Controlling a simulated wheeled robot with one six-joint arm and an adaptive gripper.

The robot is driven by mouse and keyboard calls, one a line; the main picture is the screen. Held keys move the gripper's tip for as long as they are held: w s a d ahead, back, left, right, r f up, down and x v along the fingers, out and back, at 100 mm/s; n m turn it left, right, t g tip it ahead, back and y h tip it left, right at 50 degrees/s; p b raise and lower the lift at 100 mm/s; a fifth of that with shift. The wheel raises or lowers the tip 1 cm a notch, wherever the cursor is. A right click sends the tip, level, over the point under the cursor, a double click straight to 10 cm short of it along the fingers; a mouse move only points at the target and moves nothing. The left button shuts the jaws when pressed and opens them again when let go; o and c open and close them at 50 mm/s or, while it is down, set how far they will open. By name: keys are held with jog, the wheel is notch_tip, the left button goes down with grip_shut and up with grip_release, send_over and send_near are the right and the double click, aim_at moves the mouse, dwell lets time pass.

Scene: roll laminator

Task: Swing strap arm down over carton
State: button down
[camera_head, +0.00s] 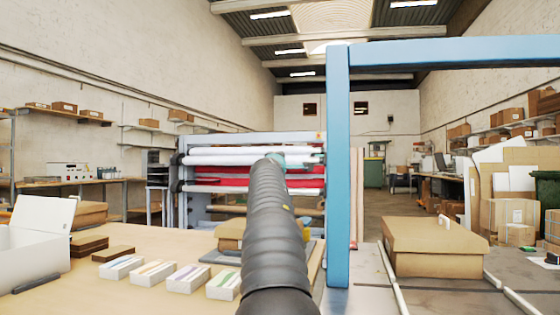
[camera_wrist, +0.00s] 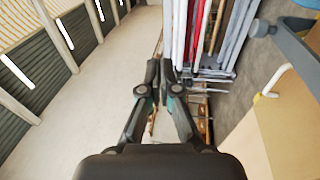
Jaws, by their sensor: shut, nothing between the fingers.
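A closed brown carton (camera_head: 432,254) lies on the bench at the right. It also shows at the lower right of the wrist view (camera_wrist: 290,130). A blue frame (camera_head: 338,180) stands upright left of the carton, and its top beam runs right, high above it. I cannot tell whether this frame is the strap arm. Part of a blue-grey bar shows at the upper right of the wrist view (camera_wrist: 285,38). My gripper (camera_wrist: 164,66) is shut and empty, apart from the carton and the bar. In the head view my arm mostly hides it.
A roll laminator (camera_head: 230,172) with white and red rolls stands behind. The tan table (camera_head: 150,245) at left holds a white open box (camera_head: 40,240) and several small packs. White rails (camera_head: 392,278) run beside the carton. Stacked cartons (camera_head: 510,215) stand far right.

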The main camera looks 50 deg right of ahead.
jog(key=v, duration=1.2)
dwell(0.3)
